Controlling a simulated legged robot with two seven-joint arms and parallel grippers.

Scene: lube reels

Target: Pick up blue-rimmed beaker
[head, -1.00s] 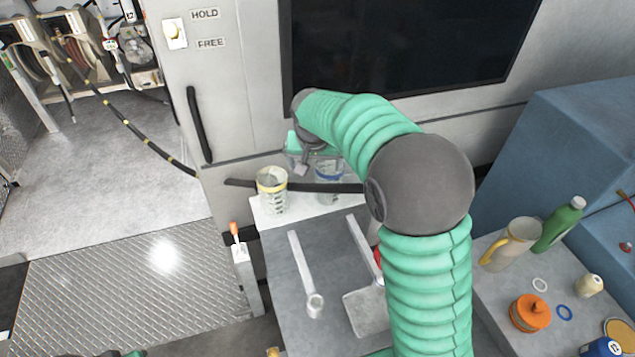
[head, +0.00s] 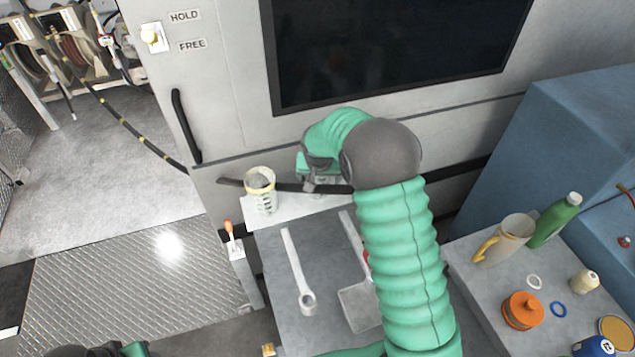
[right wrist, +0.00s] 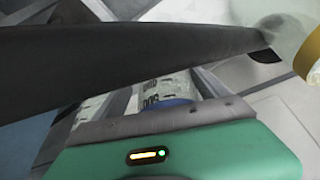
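The blue-rimmed beaker (right wrist: 165,88) shows in part in the right wrist view, clear with printed markings and a blue band, between the fingers of my right gripper (right wrist: 165,100). In the head view, my right gripper (head: 318,184) is at the back of the bench and hides most or all of that beaker. Whether the fingers press on the beaker cannot be told. A small part of my left arm, perhaps its gripper (head: 108,350), shows at the bottom left edge; its fingers are not clear.
A yellow-rimmed beaker (head: 261,190) stands just left of my right gripper. A dark bar (head: 290,187) runs across there and crosses the wrist view. Wrenches (head: 296,270) lie on the grey bench. A pitcher (head: 505,240), green bottle (head: 556,222) and orange-lidded container (head: 522,311) are at right.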

